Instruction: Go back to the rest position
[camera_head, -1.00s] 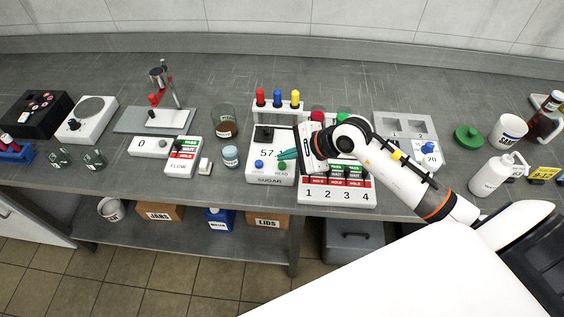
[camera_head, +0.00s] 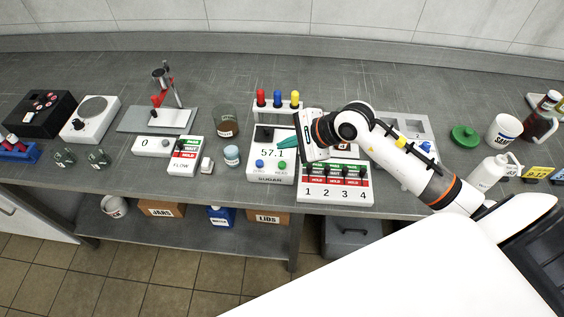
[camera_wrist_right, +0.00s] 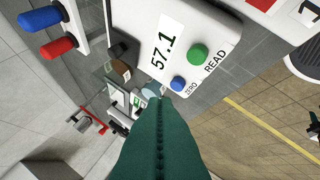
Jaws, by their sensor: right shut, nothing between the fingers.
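My right gripper (camera_head: 287,143) is shut with nothing in it. Its green fingers point left, above the sugar meter (camera_head: 257,172), whose display reads 57.1. In the right wrist view the shut fingers (camera_wrist_right: 160,130) fill the lower middle. The meter also shows there (camera_wrist_right: 185,40), with its green READ button (camera_wrist_right: 197,54) and blue ZERO button (camera_wrist_right: 178,84) beyond the fingertips. The fingers look apart from both buttons. My right arm comes in from the right across the bench. My left gripper is not in view.
A rack with red, blue and yellow-capped sticks (camera_head: 278,105) stands behind the meter. A numbered status panel (camera_head: 335,188) is right of it, under my arm. A jar with a pale blue lid (camera_head: 231,156) and the flow meter (camera_head: 184,157) stand left. A white bottle (camera_head: 489,172) stands right.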

